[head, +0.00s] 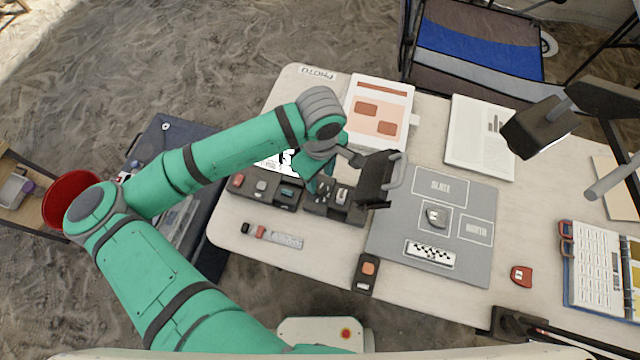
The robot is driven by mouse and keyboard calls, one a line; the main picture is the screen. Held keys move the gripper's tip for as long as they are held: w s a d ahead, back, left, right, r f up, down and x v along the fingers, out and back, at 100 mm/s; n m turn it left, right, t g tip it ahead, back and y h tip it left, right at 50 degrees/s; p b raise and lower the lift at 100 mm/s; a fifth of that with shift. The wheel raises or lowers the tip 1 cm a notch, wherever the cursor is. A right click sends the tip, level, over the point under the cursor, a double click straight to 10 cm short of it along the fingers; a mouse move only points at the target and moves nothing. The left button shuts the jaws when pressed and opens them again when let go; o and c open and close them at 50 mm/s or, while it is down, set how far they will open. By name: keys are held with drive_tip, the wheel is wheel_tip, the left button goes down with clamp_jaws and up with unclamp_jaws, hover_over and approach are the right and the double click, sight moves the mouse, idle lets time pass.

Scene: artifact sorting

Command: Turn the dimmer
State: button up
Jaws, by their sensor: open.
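A small dark control box (367,273) with an orange round part on top lies at the table's front edge; it may be the dimmer, but no label is readable. My green arm reaches in from the lower left, bends over the table and ends in my dark gripper (380,182), above the left edge of the grey mat. The gripper is open and appears empty, up and behind the control box and apart from it. My wrist hides part of the dark compartment tray (262,199) below it.
The grey sorting mat (476,192) holds a small grey artifact (436,217) and a checkered scale bar (430,254). A red piece (521,276) lies right of it. Papers (379,112) lie behind. A black lamp-like head (540,127) overhangs the right side.

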sight(320, 189)
drive_tip(key=shift+f, duration=3.1)
clamp_jaws()
